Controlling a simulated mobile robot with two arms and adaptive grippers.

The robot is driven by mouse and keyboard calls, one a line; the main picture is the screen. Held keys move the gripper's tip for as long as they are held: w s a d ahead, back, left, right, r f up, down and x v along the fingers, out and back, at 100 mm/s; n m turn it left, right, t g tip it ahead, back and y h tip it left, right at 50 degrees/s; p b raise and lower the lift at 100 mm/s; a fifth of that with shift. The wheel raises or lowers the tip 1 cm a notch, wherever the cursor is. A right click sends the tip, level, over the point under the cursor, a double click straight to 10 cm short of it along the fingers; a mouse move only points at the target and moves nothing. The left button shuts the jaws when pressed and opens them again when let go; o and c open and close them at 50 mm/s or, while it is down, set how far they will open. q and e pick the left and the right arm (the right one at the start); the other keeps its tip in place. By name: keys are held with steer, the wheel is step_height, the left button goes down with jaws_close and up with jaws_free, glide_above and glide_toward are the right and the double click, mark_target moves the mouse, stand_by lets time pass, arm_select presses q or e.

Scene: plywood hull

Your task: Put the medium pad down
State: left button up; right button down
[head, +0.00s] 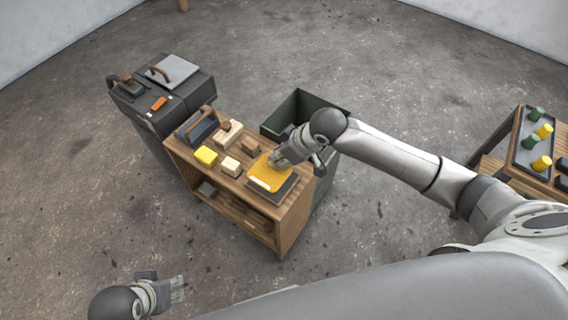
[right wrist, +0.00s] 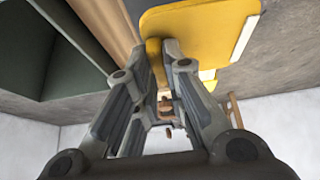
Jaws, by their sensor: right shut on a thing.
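The yellow pad (head: 262,168), with a pale strip along one edge, is at the right end of the wooden cabinet top (head: 240,187). It is over or on a dark flat slab (head: 286,190); I cannot tell whether they touch. My right gripper (head: 280,160) is shut on the pad's edge. In the right wrist view the pad (right wrist: 200,28) extends up from between the fingers (right wrist: 163,55). My left gripper (head: 179,289) is low at the left, away from the cabinet, with its fingers apart and empty.
The cabinet top also holds a yellow block (head: 206,156), pale blocks (head: 231,167) and a dark tool holder (head: 196,127). A green open bin (head: 298,104) stands behind it. A dark machine (head: 160,95) is at left, a table with colored cylinders (head: 518,150) at right.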

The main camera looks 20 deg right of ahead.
steer(key=shift+w+d+f, duration=0.45)
steer(key=shift+w+f, duration=0.05)
steer(key=shift+f, duration=0.3)
step_height(320, 180, down, 3)
steer(key=shift+f+b, duration=0.1)
steer(key=shift+b, duration=0.85)
arm_select(q)
steer(key=shift+s+a+r, duration=0.1)
steer(key=shift+s+r, duration=0.35)
steer(key=shift+r, duration=0.3)
arm_select(e)
steer(key=c, duration=1.5)
jaws_free()
